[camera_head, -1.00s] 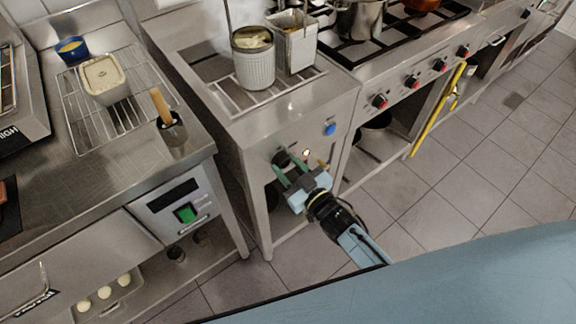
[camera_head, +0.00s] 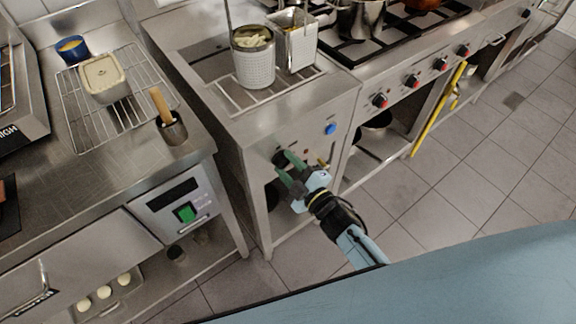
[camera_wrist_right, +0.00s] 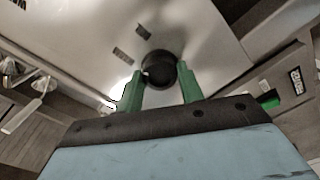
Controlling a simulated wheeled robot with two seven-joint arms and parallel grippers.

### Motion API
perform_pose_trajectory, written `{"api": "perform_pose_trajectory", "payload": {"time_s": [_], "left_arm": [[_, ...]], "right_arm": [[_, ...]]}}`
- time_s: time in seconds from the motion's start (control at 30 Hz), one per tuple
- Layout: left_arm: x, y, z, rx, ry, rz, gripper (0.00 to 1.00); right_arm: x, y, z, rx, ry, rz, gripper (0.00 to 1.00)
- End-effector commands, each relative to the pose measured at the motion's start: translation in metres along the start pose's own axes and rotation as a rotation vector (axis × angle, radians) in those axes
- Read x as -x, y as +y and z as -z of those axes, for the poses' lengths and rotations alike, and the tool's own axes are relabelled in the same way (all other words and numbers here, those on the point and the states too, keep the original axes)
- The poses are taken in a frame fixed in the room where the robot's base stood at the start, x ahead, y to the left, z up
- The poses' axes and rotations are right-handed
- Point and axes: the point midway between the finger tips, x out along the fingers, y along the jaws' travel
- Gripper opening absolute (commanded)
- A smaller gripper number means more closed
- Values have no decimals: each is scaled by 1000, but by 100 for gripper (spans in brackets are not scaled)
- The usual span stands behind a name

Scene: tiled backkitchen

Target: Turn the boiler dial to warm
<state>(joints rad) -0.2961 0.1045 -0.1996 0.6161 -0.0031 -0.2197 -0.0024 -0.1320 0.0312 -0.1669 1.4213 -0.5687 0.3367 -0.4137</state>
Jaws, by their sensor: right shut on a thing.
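The black round boiler dial (camera_head: 278,158) is on the front panel of the steel boiler (camera_head: 243,137). It also shows in the right wrist view (camera_wrist_right: 158,67), between the two green fingers. My right gripper (camera_head: 286,164) is at the front panel with its fingers on either side of the dial, shut on it. In the right wrist view my right gripper (camera_wrist_right: 160,80) partly covers the dial's edges. The dial's setting cannot be read. My left gripper is not in view.
A blue button (camera_head: 330,129) is right of the dial on the same panel. Two perforated baskets, one round (camera_head: 254,64) and one square (camera_head: 297,48), stand on the boiler top. A counter (camera_head: 60,190) is to the left, a stove with red knobs (camera_head: 412,81) to the right.

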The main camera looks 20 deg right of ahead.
Motion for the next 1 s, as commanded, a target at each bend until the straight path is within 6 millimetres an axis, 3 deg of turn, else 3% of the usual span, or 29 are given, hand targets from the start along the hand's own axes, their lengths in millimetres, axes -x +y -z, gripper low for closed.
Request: {"api": "perform_pose_trajectory", "payload": {"time_s": [0.33,0.87,0.9,1.0], "left_arm": [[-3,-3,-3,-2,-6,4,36],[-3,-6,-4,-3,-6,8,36],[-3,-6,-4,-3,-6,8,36],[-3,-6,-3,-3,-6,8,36]], "right_arm": [[1,-1,-1,129,-1,1,15],[1,-1,-1,148,-2,2,15],[1,-1,0,147,-2,2,43],[0,-1,0,147,-2,1,56]]}}
